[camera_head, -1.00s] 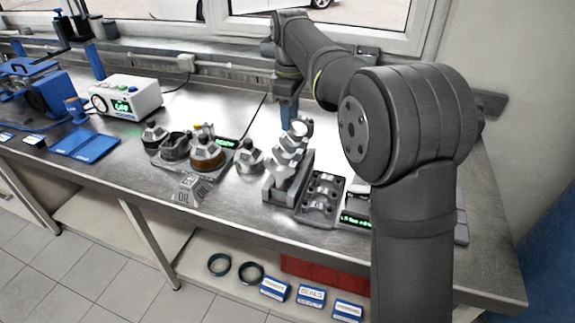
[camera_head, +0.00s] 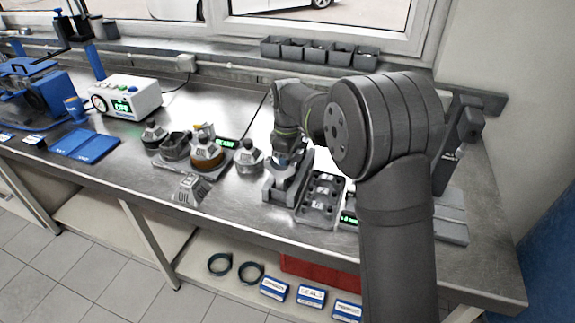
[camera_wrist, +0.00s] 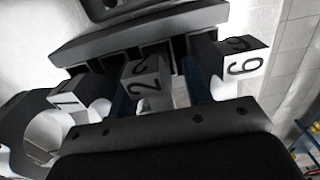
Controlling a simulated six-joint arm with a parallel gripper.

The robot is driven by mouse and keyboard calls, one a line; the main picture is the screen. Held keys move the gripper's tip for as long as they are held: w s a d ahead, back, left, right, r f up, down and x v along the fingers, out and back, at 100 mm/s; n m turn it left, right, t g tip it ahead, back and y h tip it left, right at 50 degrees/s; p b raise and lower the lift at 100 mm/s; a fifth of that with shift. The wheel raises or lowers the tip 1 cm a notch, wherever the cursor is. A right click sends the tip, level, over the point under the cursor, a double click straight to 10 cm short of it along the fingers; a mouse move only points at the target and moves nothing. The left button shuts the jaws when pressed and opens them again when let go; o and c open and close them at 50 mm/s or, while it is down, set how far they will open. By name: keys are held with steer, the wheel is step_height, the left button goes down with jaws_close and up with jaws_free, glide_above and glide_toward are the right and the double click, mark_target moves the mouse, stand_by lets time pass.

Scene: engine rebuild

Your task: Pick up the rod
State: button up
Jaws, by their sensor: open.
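A row of light metal rods stands in a dark grey stand (camera_head: 272,192) in the middle of the bench. In the wrist view, the rod (camera_wrist: 147,85) marked "2" is in the middle. A rod (camera_wrist: 82,93) marked "1" is at its left, and another rod (camera_wrist: 240,64), whose mark looks like 6 or 9, is at its right. My gripper (camera_wrist: 160,92) is open, with its blue fingers on either side of the "2" rod. I cannot tell whether they touch it. In the head view, my gripper (camera_head: 284,160) is down at the stand, and my wrist hides most of the rods.
A dark tray of metal caps (camera_head: 322,195) stands right of the stand. Several oil cans and a tray (camera_head: 215,168) are at its left, with a free can (camera_head: 249,158) close by. Grey bins (camera_head: 320,50) line the back.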

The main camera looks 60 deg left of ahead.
steer(key=shift+f, duration=0.55)
jaws_close()
steer(key=shift+r, duration=0.1)
